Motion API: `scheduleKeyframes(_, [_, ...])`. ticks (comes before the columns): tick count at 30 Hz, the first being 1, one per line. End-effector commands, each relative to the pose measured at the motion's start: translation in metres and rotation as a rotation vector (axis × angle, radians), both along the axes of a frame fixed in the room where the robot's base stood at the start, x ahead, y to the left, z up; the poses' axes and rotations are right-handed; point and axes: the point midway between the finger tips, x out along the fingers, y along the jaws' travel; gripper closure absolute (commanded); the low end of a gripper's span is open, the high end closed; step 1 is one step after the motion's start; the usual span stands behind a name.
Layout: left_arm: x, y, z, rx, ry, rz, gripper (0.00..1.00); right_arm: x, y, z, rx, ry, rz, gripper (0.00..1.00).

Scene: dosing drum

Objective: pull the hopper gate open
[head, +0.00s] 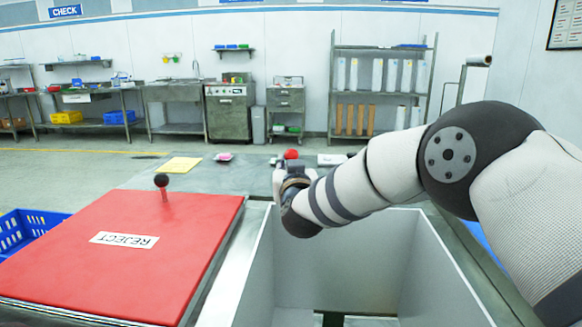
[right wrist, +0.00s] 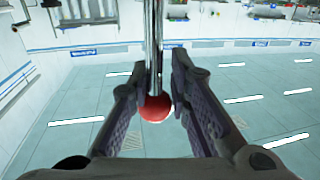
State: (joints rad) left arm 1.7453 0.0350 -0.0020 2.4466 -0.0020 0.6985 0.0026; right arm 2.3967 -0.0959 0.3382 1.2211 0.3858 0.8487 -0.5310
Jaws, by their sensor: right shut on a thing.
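The hopper (head: 245,275) is an open grey box at the bottom centre of the head view. Its bottom is cut off by the picture edge, where a dark gap shows between pale surfaces. My right gripper (head: 291,168) is beyond the hopper's far wall, at a red ball knob (head: 291,154). In the right wrist view, the fingers of my right gripper (right wrist: 158,75) are shut on a shiny metal rod, the gate handle (right wrist: 153,40), with the red ball (right wrist: 155,107) at its end between them. How the rod joins the gate is hidden. My left gripper is not in view.
A red panel marked REJECT (head: 190,262) with a black knob (head: 161,180) lies left of the hopper. A blue crate (head: 22,232) is at the far left. A yellow sheet (head: 182,164) and small items lie on the surface behind. Benches and a rack stand along the wall.

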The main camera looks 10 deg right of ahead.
Motion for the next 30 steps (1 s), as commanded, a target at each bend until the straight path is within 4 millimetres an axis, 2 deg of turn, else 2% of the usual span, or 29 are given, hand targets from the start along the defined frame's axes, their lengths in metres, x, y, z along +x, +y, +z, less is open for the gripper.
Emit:
scheduleKeyframes(1, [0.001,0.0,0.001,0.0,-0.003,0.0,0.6,0.002,-0.003,0.014,0.004,-0.027,-0.007,1.0])
scheduleKeyframes(4, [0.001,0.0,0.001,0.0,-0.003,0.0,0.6,0.002,-0.003,0.015,0.004,-0.027,-0.008,1.0])
scheduleKeyframes(5, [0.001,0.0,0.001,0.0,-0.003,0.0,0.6,0.002,-0.003,0.015,0.004,-0.027,-0.008,0.78])
scheduleKeyframes(8, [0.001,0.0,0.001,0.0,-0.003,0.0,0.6,0.002,-0.003,0.014,0.003,-0.027,-0.008,0.55])
scheduleKeyframes(9, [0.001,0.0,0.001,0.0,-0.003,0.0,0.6,0.002,-0.003,0.013,0.003,-0.025,-0.007,0.53])
scheduleKeyframes(17, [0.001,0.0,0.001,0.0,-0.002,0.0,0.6,0.0,-0.002,0.007,0.001,-0.014,-0.004,0.53])
scheduleKeyframes(20, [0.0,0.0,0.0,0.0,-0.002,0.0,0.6,-0.007,-0.001,0.006,0.0,-0.011,-0.003,0.53])
scheduleKeyframes(23, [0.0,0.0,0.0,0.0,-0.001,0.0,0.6,-0.026,0.0,0.007,-0.001,-0.011,-0.002,0.53])
scheduleKeyframes(30, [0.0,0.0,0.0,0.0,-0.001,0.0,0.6,-0.087,0.003,0.008,-0.001,-0.013,-0.003,0.53])
